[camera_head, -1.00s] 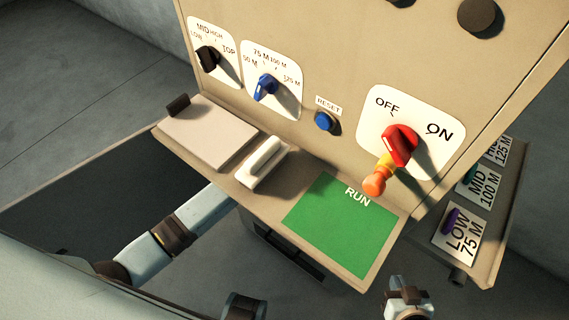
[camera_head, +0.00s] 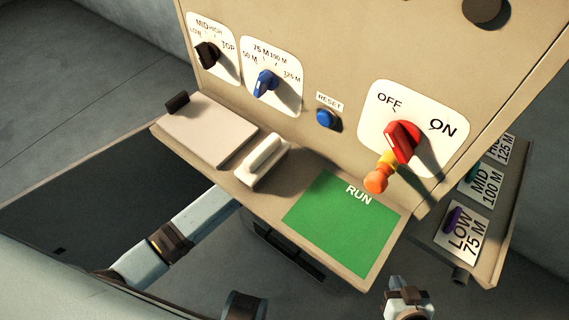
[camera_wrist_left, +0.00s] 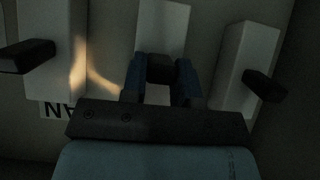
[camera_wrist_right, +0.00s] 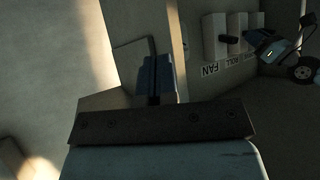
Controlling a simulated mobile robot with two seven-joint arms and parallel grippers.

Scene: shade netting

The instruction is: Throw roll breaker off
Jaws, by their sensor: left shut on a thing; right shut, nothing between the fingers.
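In the left wrist view, three pale breakers stand in a row. The middle one (camera_wrist_left: 164,22) has a dark handle (camera_wrist_left: 160,68) between the fingers of my left gripper (camera_wrist_left: 161,80), which is shut on it. The label under the middle breaker is hidden by the gripper. In the right wrist view, the row carries a FAN label (camera_wrist_right: 209,71) and a ROLL label (camera_wrist_right: 239,60). In the head view, the left gripper is hidden behind the console shelf. My right gripper (camera_head: 408,293) is shut and empty, below the shelf's right side.
The left-hand breaker (camera_wrist_left: 55,30) and right-hand breaker (camera_wrist_left: 245,60) flank the held one closely, their dark handles sticking out. The console shelf (camera_head: 225,178) overhangs my left arm. A red OFF/ON knob (camera_head: 402,142) and a green RUN panel (camera_head: 340,225) are above my right gripper.

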